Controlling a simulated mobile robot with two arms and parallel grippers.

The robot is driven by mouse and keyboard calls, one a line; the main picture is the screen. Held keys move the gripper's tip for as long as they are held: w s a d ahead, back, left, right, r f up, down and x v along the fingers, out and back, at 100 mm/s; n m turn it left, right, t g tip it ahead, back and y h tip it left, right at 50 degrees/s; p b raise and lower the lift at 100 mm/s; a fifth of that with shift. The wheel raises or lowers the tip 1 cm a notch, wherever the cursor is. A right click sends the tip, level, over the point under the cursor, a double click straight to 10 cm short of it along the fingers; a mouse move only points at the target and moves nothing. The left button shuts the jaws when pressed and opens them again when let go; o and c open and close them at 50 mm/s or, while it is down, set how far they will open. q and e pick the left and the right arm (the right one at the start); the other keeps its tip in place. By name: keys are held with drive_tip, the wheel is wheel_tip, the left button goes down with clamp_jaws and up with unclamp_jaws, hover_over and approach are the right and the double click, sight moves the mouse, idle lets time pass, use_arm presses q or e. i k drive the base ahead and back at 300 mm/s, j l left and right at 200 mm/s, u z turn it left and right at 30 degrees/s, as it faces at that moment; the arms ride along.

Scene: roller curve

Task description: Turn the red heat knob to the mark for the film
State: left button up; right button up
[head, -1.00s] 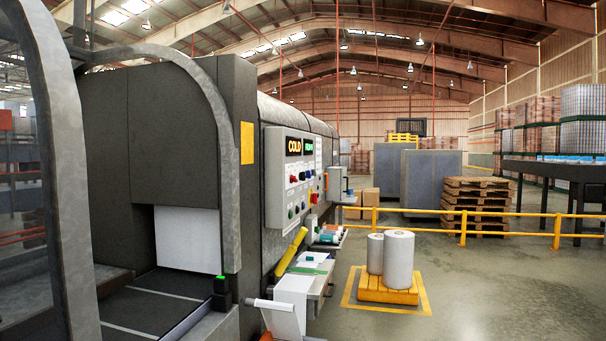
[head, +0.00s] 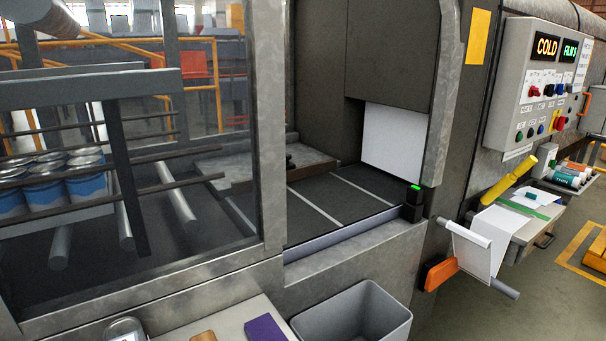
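The control panel (head: 508,108) is a light grey box on the machine's side at the right of the head view. It has an orange display reading COLD (head: 546,46) and a green display (head: 569,51) that starts with FILM; its last character is hard to read. A red knob (head: 534,91) sits at the left of the upper row, beside dark and blue knobs. A larger red control (head: 559,123) sits lower right. I cannot tell which red one is the heat knob, and the marks are too small to read. Neither gripper is in view.
A shelf (head: 525,228) with papers and a yellow roll (head: 510,182) projects below the panel. A white sheet roll (head: 478,250) and orange paddle (head: 440,273) stick out nearer. A grey bin (head: 352,315) stands in front.

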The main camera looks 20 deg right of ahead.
sight(535, 91)
drive_tip(key=l+z, duration=0.1)
drive_tip(key=l, duration=0.4)
drive_tip(key=l+z, duration=0.1)
drive_tip(key=l, duration=0.45)
drive_tip(key=i+l+z, duration=0.1)
drive_tip(key=l, duration=0.4)
drive_tip(key=l+z, duration=0.1)
drive_tip(key=l, duration=0.4)
drive_tip(key=i+l+z, duration=0.1)
drive_tip(key=l, duration=0.4)
drive_tip(key=i+l+z, duration=0.1)
drive_tip(key=l, duration=0.4)
drive_tip(key=i+l+z, duration=0.1)
drive_tip(key=l, duration=0.4)
drive_tip(key=i+l, duration=0.1)
drive_tip(key=l, duration=0.3)
drive_tip(key=i+l+z, duration=0.1)
drive_tip(key=l, duration=0.3)
drive_tip(key=i+l, duration=0.1)
drive_tip(key=l, duration=0.3)
drive_tip(key=i+l+z, duration=0.1)
drive_tip(key=l, duration=0.3)
drive_tip(key=i+l, duration=0.1)
drive_tip(key=l, duration=0.25)
drive_tip(key=z, duration=0.05)
